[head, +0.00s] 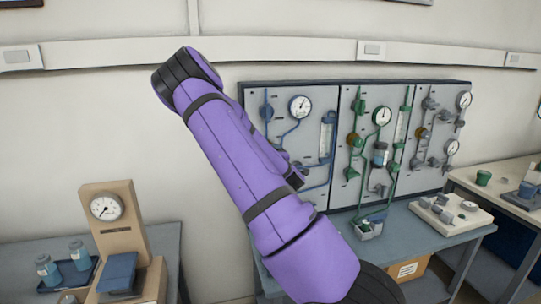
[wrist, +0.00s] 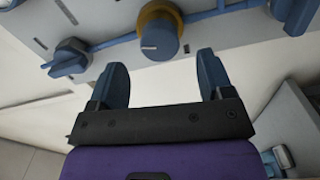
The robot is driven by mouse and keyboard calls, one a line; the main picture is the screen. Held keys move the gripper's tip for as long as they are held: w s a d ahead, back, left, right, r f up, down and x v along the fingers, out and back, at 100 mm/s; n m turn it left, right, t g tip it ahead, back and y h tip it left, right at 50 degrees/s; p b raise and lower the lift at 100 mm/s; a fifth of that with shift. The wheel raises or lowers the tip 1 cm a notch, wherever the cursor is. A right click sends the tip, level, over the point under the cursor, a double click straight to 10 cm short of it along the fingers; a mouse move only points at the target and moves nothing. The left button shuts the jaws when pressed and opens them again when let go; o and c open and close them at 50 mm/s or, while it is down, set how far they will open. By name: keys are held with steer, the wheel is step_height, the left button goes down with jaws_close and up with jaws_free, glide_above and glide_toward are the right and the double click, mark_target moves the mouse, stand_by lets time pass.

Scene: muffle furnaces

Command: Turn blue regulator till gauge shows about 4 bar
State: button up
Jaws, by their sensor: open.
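The blue regulator knob (wrist: 160,38), with a brass-yellow collar behind it, shows in the wrist view on the grey panel. My gripper (wrist: 162,78) is open and empty. Its two blue fingers point at the panel, one to either side below the knob, apart from it. In the head view my purple arm covers the regulator and most of my gripper. The round white gauge (head: 300,106) on the left panel (head: 258,98) is in sight above; its needle is too small to read.
A blue valve handle (wrist: 68,58) sits left of the knob on the blue pipe, and another blue part (wrist: 295,12) sits right. Green-piped (head: 382,116) and grey-piped panels stand to the right. A bench (head: 412,232) runs below; a beige gauge stand (head: 116,225) is at left.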

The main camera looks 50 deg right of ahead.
steer(key=shift+v, duration=2.7)
